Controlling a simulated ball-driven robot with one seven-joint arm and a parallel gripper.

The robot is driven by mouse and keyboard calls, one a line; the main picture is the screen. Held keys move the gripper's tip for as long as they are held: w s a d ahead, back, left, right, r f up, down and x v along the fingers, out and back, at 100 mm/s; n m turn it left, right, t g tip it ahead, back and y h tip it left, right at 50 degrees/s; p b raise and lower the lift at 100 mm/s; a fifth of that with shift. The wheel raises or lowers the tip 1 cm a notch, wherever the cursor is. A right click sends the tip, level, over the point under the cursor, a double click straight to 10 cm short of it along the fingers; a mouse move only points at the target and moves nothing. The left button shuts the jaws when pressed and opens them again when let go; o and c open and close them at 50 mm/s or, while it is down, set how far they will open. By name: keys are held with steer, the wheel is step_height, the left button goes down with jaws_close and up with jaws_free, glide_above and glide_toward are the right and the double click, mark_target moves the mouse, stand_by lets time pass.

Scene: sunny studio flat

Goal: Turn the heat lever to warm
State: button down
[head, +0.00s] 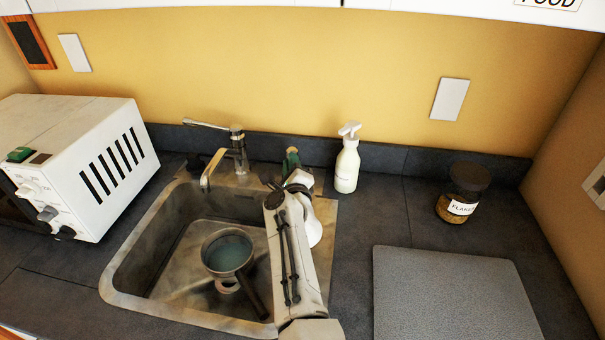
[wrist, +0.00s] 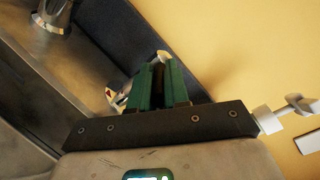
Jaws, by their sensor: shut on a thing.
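The metal tap (head: 238,155) stands at the back edge of the sink, with its spout reaching forward over the basin. My gripper (head: 292,158) is just right of the tap, at the sink's back right corner. In the wrist view its green jaws (wrist: 163,88) are shut on a small part that I take to be the heat lever (wrist: 118,97). A pale piece with a red mark shows left of the jaws, and a pale tip shows beyond them. The jaws hide the rest, so the lever's exact angle cannot be told. In the head view my arm hides the lever.
A pan (head: 228,252) sits in the sink basin (head: 120,275). A white pump bottle (head: 347,165) stands close right of my gripper. A white oven (head: 75,160) is at left, a flakes jar (head: 464,195) and grey board (head: 450,295) at right.

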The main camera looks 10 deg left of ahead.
steer(key=shift+s+a+f+m+t+h, duration=0.15)
steer(key=shift+m+h, duration=0.25)
steer(key=shift+h, duration=0.2)
steer(key=shift+w+a+m+t+h, duration=0.15)
steer(key=shift+m+h, duration=0.25)
steer(key=shift+h, duration=0.2)
steer(key=shift+s+h, duration=0.1)
steer(key=shift+h, duration=0.2)
steer(key=c, duration=1.1)
jaws_free()
steer(key=shift+s+a+r+p, duration=0.1)
steer(key=shift+s+r+p, duration=0.1)
steer(key=shift+s+p, duration=0.2)
steer(key=s+d+p, duration=0.1)
steer(key=s+p, duration=0.6)
steer(key=s, duration=0.2)
steer(key=shift+s+d+f, duration=0.2)
steer(key=shift+s+d, duration=0.15)
steer(key=shift+s, duration=0.05)
